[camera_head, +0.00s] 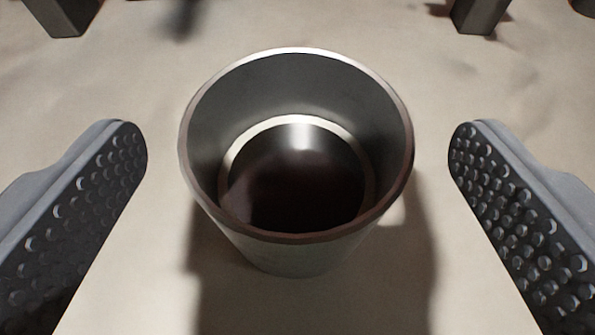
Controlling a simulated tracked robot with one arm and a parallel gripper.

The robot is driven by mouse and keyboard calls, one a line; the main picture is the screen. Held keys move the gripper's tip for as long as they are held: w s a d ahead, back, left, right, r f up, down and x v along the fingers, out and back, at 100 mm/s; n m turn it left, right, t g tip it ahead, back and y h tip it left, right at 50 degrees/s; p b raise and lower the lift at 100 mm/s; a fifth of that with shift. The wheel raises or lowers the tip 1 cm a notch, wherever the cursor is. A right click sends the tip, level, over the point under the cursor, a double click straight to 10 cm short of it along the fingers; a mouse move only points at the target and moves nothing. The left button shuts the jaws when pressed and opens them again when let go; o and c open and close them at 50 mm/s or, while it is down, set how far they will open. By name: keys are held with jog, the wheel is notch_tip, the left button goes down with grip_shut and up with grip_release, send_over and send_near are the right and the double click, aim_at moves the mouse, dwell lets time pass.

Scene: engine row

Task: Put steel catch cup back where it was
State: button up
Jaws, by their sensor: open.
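The steel catch cup (300,256) stands upright on a pale floor in the middle of the view, its mouth facing up towards the camera. Its inside is dark at the bottom, with a bright ring around the dark area; I cannot tell whether that is liquid or shadow. My gripper (297,150) is open, with one studded finger to the left of the cup and the other to the right. There is a visible gap between each finger and the cup wall.
The pale, slightly stained floor (500,70) is clear around the cup. A dark post or leg (62,17) stands at the top left, and another (478,14) at the top right. A small part of a dark object (586,6) shows at the top right corner. Shadows fall below the cup.

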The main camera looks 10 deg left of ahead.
jog(key=p+v, duration=0.1)
jog(key=v, duration=0.9)
jog(key=shift+s, duration=0.2)
jog(key=w+d+r+y, duration=0.1)
jog(key=w+d+r, duration=0.15)
jog(key=r, duration=0.65)
jog(key=w+d+r, duration=0.2)
jog(key=d+r, duration=0.2)
jog(key=r, duration=0.4)
jog(key=w+d+r+y, duration=0.1)
jog(key=w+d+r, duration=0.25)
jog(key=r, duration=0.55)
jog(key=s+d+r+m+t+h, duration=0.1)
jog(key=s+d+r, duration=0.4)
jog(key=d+r, duration=0.6)
jog(key=s+d+r+m+t+h, duration=0.1)
jog(key=s+d+r+h, duration=0.3)
jog(key=d+r, duration=0.6)
jog(key=s+d, duration=0.1)
jog(key=d, duration=0.3)
jog(key=shift+s+r+m, duration=0.3)
jog(key=shift+s+r, duration=0.05)
jog(key=shift+s, duration=0.05)
